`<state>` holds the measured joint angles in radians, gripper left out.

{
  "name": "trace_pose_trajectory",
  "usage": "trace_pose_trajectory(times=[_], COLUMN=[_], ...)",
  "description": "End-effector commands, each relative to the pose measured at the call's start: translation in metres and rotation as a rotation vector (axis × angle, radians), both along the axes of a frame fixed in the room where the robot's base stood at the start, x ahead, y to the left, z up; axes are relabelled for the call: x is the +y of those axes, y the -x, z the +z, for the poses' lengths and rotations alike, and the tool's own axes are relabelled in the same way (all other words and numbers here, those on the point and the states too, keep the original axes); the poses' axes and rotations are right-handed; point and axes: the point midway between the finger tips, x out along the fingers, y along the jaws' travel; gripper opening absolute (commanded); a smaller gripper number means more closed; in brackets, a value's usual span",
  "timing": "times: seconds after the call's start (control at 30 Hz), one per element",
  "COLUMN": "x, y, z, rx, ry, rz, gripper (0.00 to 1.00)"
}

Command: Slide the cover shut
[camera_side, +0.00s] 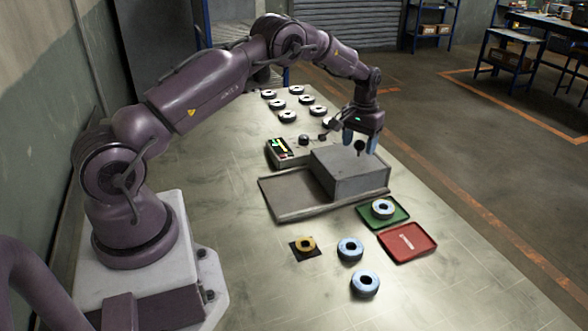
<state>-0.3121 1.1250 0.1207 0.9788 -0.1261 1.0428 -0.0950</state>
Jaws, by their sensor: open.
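The grey box-shaped cover (345,174) sits at the right part of a low framed base with a front rail (335,207). The flat bed of the base (297,193) shows bare to the left of the cover. A dark round knob (359,148) stands up on the cover's top. The fingers are open. I cannot tell whether either finger touches the knob.
A control box (281,149) with a lit display stands behind the base. Several discs (288,117) lie at the back. In front are a green tray (382,223) holding a disc, a red tray (409,253), two blue discs (350,249) and a gold disc (305,243) on a black square.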

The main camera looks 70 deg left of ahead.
Motion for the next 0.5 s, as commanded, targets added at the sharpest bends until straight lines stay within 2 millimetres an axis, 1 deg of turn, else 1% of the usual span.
trace_pose_trajectory(times=[0.07,0.17,0.5], x=[0.0,0.0,0.0], y=[0.0,0.0,0.0], z=[0.001,0.008,0.048], rx=[0.0,-0.002,-0.002], ry=[0.0,-0.001,-0.001], rz=[0.0,0.0,0.0], gripper=[0.6,0.6,0.6])
